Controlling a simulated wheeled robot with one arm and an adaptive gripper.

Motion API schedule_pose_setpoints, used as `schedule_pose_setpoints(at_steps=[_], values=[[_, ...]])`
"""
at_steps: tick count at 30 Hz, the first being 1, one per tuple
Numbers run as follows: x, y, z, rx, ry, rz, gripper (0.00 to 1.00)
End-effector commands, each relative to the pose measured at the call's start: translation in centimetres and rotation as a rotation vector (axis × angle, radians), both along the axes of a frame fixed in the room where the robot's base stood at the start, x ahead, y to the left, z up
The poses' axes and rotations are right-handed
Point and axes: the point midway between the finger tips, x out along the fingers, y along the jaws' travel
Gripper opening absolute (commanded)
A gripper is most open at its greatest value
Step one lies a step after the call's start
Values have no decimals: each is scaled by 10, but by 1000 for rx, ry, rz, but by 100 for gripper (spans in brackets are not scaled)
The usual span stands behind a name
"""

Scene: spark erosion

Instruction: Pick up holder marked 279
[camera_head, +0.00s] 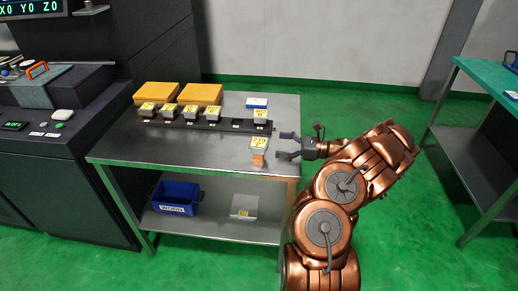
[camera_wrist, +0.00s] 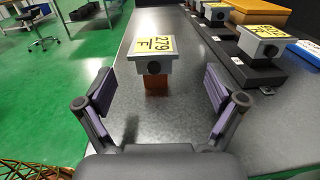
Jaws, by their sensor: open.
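The holder marked 279 (camera_wrist: 152,52) is a grey block with a yellow label reading "279 F" and a copper-brown piece (camera_wrist: 156,84) below it. It stands upright on the metal table, off the rack. In the head view the holder (camera_head: 258,143) is near the table's right front corner. My gripper (camera_wrist: 160,92) is open, with a dark finger on each side of the view, and the holder stands ahead between the fingers, apart from them. In the head view my gripper (camera_head: 288,145) is just right of the holder, pointing left at about its height.
A dark rack (camera_head: 212,125) with several yellow-labelled holders runs along the table behind. Two yellow boxes (camera_head: 172,94) and a blue-and-white box (camera_head: 257,102) lie beyond it. A blue "WORN" bin (camera_head: 177,197) stands on the lower shelf. The table (camera_head: 190,150) left of the holder is clear.

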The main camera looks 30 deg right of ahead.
Motion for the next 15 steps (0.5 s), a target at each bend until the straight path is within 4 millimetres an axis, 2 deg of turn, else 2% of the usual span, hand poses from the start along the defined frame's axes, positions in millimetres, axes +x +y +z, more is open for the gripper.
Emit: schedule_pose_setpoints(at_steps=[11,15], values=[[19,23,0,2,1,2,94],[27,38,1,4,1,4,94]])
